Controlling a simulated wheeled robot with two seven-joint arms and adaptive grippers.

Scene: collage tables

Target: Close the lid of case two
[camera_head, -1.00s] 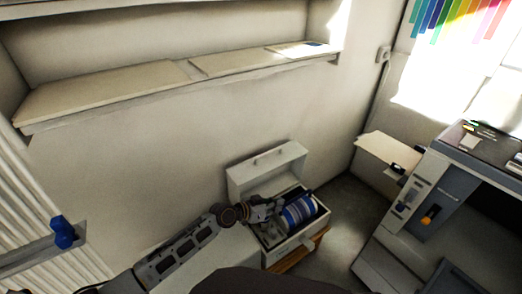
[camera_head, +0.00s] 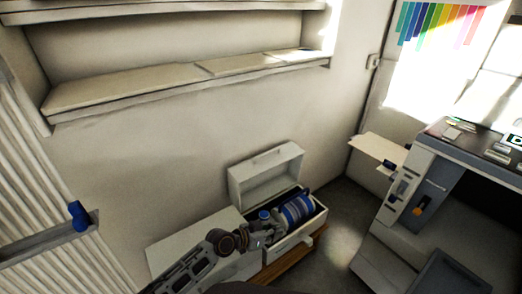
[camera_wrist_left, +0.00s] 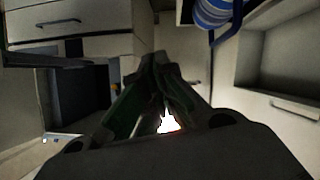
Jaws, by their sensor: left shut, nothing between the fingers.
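A white case stands low by the wall with its lid (camera_head: 265,174) raised open against the wall side. I take this open one as case two; no label shows. Inside its body (camera_head: 294,240) lies a blue-and-white banded cylinder (camera_head: 298,210), which also shows at the top of the left wrist view (camera_wrist_left: 211,13). My left gripper (camera_head: 275,240) is at the case's front left, its fingers small and partly hidden among the contents. In the left wrist view its fingers (camera_wrist_left: 155,62) are together and empty. My right gripper is not in view.
A closed white box top (camera_head: 196,240) sits left of the open case, on a wooden base (camera_head: 283,268). A large grey machine (camera_head: 440,200) stands at right, with a side shelf (camera_head: 380,149). Floor (camera_head: 340,215) between is clear. A wall shelf (camera_head: 180,80) is above.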

